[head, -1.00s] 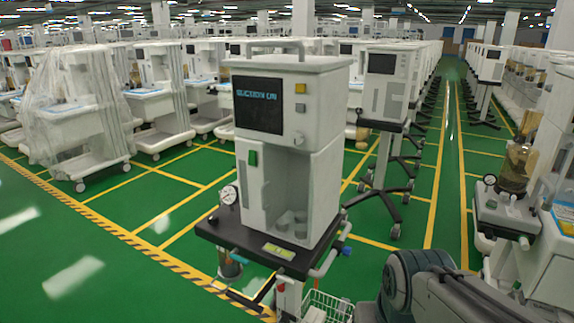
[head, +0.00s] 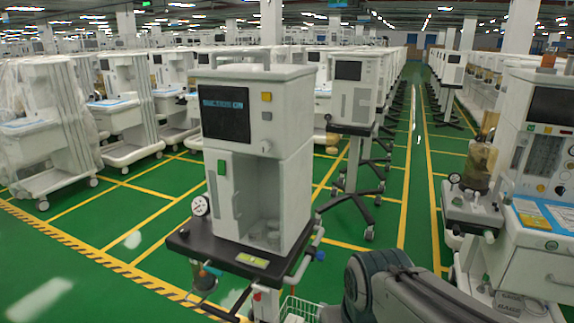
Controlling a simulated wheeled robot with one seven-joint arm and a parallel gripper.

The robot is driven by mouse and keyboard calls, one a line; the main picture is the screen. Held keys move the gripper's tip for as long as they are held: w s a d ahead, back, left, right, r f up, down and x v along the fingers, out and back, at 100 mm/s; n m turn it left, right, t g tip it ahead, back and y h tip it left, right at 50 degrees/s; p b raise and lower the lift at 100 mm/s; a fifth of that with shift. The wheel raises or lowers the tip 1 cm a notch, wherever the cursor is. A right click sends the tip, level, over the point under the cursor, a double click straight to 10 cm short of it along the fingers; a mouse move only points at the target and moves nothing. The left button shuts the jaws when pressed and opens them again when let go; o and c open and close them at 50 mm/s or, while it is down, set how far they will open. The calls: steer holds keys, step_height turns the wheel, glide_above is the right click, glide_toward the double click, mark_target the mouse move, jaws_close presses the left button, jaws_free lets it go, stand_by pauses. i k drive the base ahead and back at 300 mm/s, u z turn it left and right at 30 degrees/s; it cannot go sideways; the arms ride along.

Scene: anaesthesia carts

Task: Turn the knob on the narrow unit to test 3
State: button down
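A narrow white unit (head: 288,160) stands on a dark tray (head: 200,243) in the middle of the head view. My arm shows at the lower right, apart from the unit. My gripper is out of view.
A round gauge (head: 200,206) and a jar (head: 204,277) are at the tray's left side. A blue-ended tube (head: 304,264) and a wire basket (head: 299,309) are at its right and below. A larger cart (head: 545,215) stands at right. Green floor is open at left.

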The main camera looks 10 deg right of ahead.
mark_target(264, 145)
steer(key=k, duration=0.5)
steer(key=u, duration=0.7)
steer(key=i, duration=0.75)
steer(key=z, duration=0.6)
